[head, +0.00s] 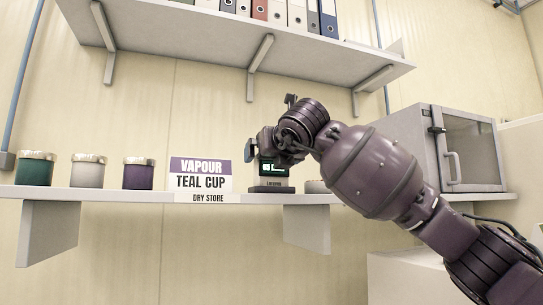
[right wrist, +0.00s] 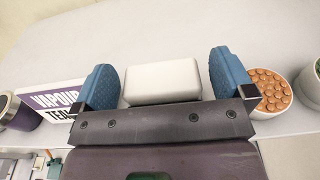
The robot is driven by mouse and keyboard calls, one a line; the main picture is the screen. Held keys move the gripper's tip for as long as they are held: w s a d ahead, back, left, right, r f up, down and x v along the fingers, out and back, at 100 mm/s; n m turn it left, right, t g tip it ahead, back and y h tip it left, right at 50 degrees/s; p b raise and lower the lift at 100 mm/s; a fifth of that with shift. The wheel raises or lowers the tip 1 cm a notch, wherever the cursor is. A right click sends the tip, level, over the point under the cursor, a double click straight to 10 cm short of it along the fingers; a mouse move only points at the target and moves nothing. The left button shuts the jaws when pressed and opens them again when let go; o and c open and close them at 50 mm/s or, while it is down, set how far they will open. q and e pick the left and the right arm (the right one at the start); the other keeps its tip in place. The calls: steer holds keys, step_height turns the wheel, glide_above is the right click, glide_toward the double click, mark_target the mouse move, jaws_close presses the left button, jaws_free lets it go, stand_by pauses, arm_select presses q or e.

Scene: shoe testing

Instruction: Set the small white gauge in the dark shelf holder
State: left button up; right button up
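The small white gauge (right wrist: 163,80) shows in the right wrist view between the blue fingertips of my right gripper (right wrist: 166,80). A narrow gap shows on each side of it, so the gripper looks open around it. In the head view the gauge's dark, green-lit display (head: 274,169) faces out, upright, just above the dark shelf holder (head: 271,189). It appears to stand in the holder, but its lower edge is hard to make out. My right gripper (head: 270,146) is over it, its fingers partly hidden. My left gripper is not in view.
A sign (head: 200,180) stands left of the holder. A bowl of copper pellets (right wrist: 268,88) sits close on the right. Teal (head: 35,169), white (head: 87,171) and purple (head: 139,173) cups stand at the left. An upper shelf (head: 230,45) hangs overhead; a cabinet (head: 470,150) is at right.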

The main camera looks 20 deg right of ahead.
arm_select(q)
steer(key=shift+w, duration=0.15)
arm_select(e)
steer(key=shift+s, duration=0.3)
arm_select(q)
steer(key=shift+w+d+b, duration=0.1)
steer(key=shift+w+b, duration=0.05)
steer(key=shift+b, duration=0.2)
arm_select(e)
steer(key=s+r, duration=0.1)
steer(key=s, duration=0.9)
steer(key=shift+d+r, duration=0.2)
steer(key=shift+r, duration=0.15)
steer(key=shift+s, duration=0.1)
